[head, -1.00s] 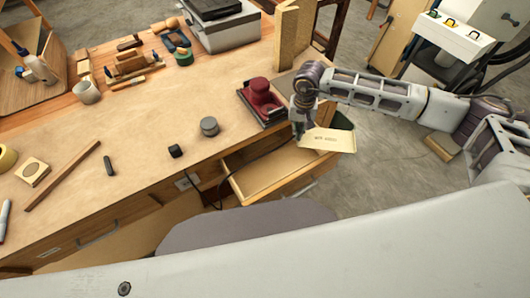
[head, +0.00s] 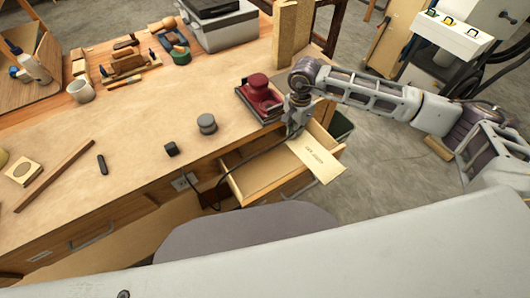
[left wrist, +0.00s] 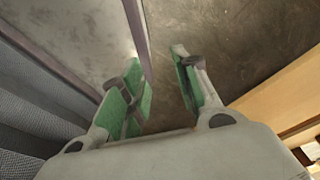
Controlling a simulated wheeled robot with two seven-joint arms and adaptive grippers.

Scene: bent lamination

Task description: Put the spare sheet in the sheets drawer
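The spare sheet (head: 318,161) is a thin, pale tan rectangle with a line of small dark lettering. My right gripper (head: 294,134) appears shut on its upper left end; the fingertips are small and partly hidden. The sheet lies slantwise over the right part of the open drawer (head: 240,190), and its lower right end reaches past the drawer's front. I cannot tell whether it touches the drawer. The drawer is pale wood, pulled out from under the bench. My left gripper (left wrist: 160,88), with green finger pads, is open and empty in the left wrist view.
A red and black sander (head: 262,97) stands on the bench (head: 140,140) beside my right gripper. A dark cable runs into the drawer area. A grey seat (head: 250,232) stands in front.

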